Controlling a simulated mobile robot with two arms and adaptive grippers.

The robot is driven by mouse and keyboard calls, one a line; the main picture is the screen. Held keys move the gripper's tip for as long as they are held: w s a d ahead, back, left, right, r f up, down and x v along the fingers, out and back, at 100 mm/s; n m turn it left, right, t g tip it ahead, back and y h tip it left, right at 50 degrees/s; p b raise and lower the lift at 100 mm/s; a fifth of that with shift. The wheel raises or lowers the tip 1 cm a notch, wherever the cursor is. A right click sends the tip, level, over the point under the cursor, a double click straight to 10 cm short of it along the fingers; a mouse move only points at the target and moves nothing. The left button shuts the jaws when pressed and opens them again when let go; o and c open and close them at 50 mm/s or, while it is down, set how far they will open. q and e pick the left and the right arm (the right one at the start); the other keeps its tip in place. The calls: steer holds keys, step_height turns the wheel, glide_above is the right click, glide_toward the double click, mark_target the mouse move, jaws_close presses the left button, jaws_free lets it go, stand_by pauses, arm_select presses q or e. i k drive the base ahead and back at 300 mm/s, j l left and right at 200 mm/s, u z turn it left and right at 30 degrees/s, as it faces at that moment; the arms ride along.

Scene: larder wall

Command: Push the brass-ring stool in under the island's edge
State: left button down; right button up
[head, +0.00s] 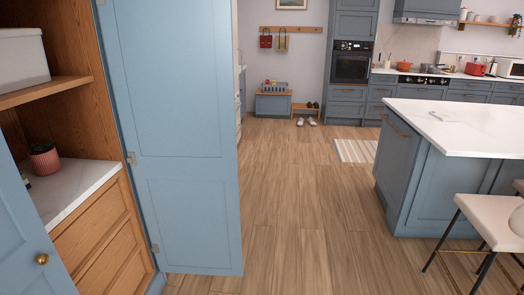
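A stool (478,213) with a pale seat and thin dark legs stands at the lower right, cut off by the picture's edge. A thin brass-coloured bar shows low between its legs; whether it is a full ring cannot be told. The island (475,122) has a white top that overhangs blue panels. The stool's seat is in front of the island's near side, and how far it reaches under the overhang is unclear. Neither of my grippers is in view.
An open blue larder door (190,140) stands at left beside wooden shelves holding a white box (22,58) and a potted plant (44,158). A rounded white thing (517,220) overlaps the stool's right side. The wooden floor (300,220) between door and island is clear.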

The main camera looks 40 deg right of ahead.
mark_target(499, 219)
steer(key=z, duration=2.9)
steer(key=i+l+u, duration=0.3)
steer(key=i+l, duration=0.25)
steer(key=i, duration=0.15)
steer(key=i+l+u, duration=0.25)
steer(key=i+l, duration=0.4)
